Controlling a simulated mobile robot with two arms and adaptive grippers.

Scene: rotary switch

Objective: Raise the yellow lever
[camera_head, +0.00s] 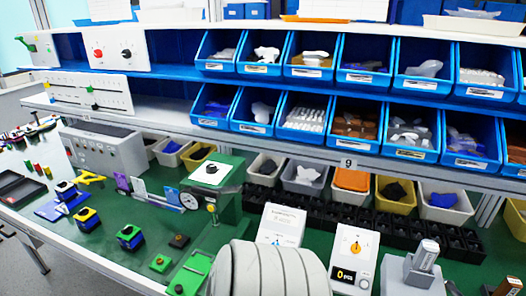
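A yellow part with a handle-like shape (91,178) lies or stands on the green bench top at the left; I cannot tell for sure whether it is the yellow lever. A white panel (38,50) with a small green lever stands on the upper left shelf. Another white panel (92,95) with slots and small coloured knobs is below it; its details are too small to read. Neither of my grippers is in view.
A white panel (117,48) carries a red and a black knob. A grey control box (105,150), a green stand (217,172) and small blue-yellow blocks (130,237) are on the bench. Blue bins (262,55) fill the shelves. A large grey rounded body hides the front middle.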

